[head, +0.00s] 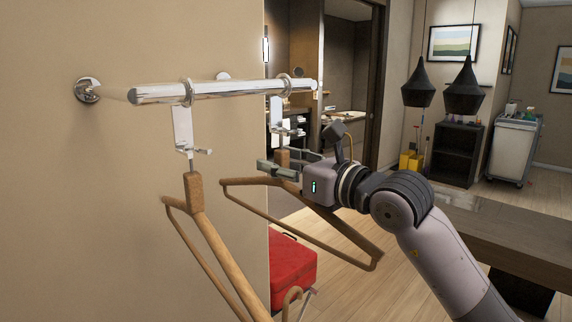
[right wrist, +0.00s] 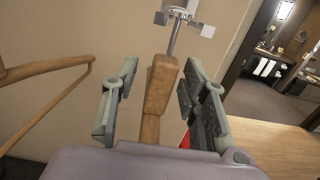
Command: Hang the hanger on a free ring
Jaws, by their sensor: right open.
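A wooden hanger (head: 350,237) is up at the right ring (head: 283,85) of the chrome rail (head: 235,90). Its metal pin meets the fitting (right wrist: 182,14) below that ring in the right wrist view; exactly how it seats there is too small to tell. My right gripper (head: 279,163) is open around the hanger's wooden neck (right wrist: 159,95), one finger on each side, with gaps showing in the right wrist view. A second wooden hanger (head: 207,222) hangs from the fitting under the left ring (head: 187,92). My left gripper is not in view.
The beige wall (head: 100,200) stands behind the rail at the left. A red case (head: 292,270) is low behind the hangers. A dark table (head: 500,235) extends at the right, with open floor and a doorway beyond.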

